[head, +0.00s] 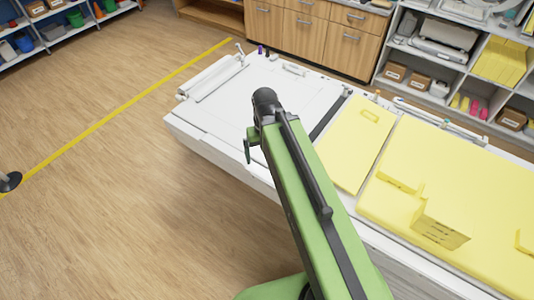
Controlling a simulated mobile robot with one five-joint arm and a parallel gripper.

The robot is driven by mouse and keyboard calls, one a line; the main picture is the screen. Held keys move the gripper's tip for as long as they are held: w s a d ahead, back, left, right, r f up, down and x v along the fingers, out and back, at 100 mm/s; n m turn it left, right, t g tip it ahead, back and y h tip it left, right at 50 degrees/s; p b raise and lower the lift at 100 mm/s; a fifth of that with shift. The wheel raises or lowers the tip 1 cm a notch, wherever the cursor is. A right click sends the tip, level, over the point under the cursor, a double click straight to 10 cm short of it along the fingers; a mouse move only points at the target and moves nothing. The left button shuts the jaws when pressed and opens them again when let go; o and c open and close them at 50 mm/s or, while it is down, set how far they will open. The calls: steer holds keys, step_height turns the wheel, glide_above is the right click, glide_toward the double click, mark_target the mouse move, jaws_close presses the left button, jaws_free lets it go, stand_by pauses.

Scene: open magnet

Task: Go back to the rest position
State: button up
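My green arm rises from the bottom of the head view and ends at a black joint over the white table (225,130). No object is seen held.
Wooden cabinets (305,35) and shelves (440,65) stand behind. The wooden floor at left is open, crossed by a yellow line (120,108). A black post base (10,181) stands at the left edge.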

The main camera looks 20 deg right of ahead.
steer(key=shift+d, duration=0.1)
step_height(320, 180, down, 19)
steer(key=b, duration=1.9)
